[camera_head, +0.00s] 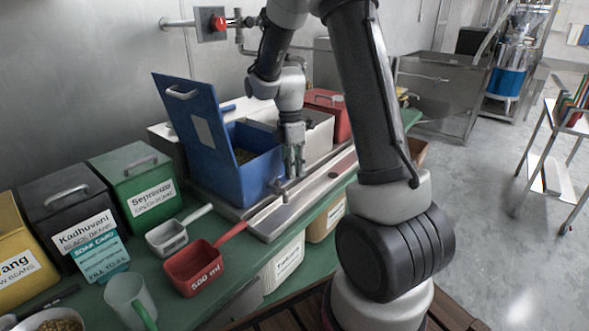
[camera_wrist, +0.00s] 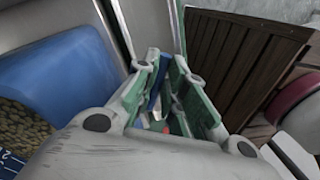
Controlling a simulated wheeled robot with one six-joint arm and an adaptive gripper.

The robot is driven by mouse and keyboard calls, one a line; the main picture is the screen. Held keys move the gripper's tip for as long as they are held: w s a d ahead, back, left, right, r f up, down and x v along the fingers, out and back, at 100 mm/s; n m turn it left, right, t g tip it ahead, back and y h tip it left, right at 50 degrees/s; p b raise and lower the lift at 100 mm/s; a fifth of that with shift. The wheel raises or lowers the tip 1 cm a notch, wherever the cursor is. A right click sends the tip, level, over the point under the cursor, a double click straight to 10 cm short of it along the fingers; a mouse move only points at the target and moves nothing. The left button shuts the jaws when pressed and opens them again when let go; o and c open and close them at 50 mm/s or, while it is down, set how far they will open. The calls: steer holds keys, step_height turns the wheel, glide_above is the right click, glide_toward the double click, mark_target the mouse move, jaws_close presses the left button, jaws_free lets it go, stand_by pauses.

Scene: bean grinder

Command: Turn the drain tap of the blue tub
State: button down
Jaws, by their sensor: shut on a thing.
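The blue tub (camera_head: 243,178) stands on a steel tray, its lid (camera_head: 196,130) raised; beans show inside. In the wrist view, its blue wall (camera_wrist: 68,75) and the beans are at the left. The drain tap (camera_head: 281,188) sticks out low on the tub's front; its grey body shows just below my gripper. My gripper (camera_head: 294,172) points down at the tub's front and is shut on the tap's handle. In the wrist view, a narrow blue piece (camera_wrist: 155,88) shows between the green-padded fingers (camera_wrist: 160,100). The fingers hide most of the tap, so I cannot tell its angle.
The steel tray (camera_head: 262,222) lies on the green table (camera_head: 330,203). A white tub (camera_head: 320,137) and a red tub (camera_head: 326,98) stand behind the blue one. A red scoop (camera_head: 195,268) and a grey scoop (camera_head: 166,238) lie nearer, beside labelled bins.

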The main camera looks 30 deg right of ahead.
steer(key=c, duration=1.5)
jaws_free()
steer(key=r, duration=0.4)
steer(key=w+r, duration=0.1)
steer(key=r, duration=0.3)
steer(key=w+r, duration=0.1)
steer(key=r, duration=0.2)
steer(key=shift+w+d+r, duration=0.15)
steer(key=shift+r, duration=0.25)
